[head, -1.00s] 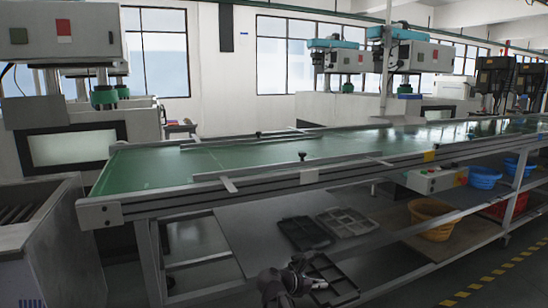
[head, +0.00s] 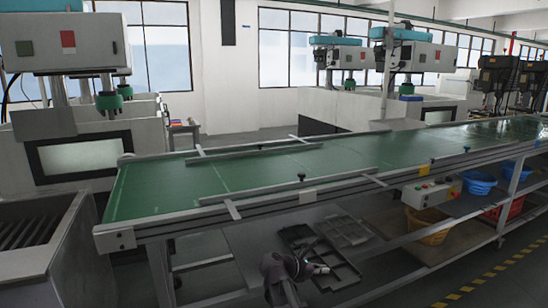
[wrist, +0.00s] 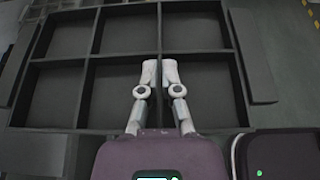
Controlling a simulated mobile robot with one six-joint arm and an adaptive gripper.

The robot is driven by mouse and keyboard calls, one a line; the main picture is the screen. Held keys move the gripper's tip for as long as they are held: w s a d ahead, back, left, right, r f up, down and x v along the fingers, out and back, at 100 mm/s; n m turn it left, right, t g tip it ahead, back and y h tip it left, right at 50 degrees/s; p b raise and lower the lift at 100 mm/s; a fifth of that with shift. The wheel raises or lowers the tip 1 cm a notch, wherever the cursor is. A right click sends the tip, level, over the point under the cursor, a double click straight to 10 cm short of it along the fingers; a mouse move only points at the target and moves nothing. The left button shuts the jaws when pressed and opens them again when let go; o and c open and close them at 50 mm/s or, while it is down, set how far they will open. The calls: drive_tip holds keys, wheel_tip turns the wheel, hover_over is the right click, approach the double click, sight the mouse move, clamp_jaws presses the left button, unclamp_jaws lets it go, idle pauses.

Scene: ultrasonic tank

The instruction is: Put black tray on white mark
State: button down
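A black tray (head: 345,274) with compartments is by my gripper (head: 322,269) in the head view, low in front of the green conveyor. In the wrist view the same tray (wrist: 75,130) fills most of the picture. My gripper (wrist: 160,66) has its two fingertips close together, one on each side of a divider of the tray, and looks shut on it. The tray's underside is hidden. Thin white lines (head: 219,180) cross the green belt; I cannot tell whether one is the white mark.
The conveyor (head: 255,172) has metal rails and a raised front edge. Its left belt end is clear. Yellow (head: 428,228) and blue baskets (head: 478,183) stand right.

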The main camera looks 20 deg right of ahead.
wheel_tip(320, 180, up, 20)
drive_tip(key=p, duration=1.8)
drive_tip(key=shift+p, duration=0.4)
drive_tip(key=shift+s, duration=0.1)
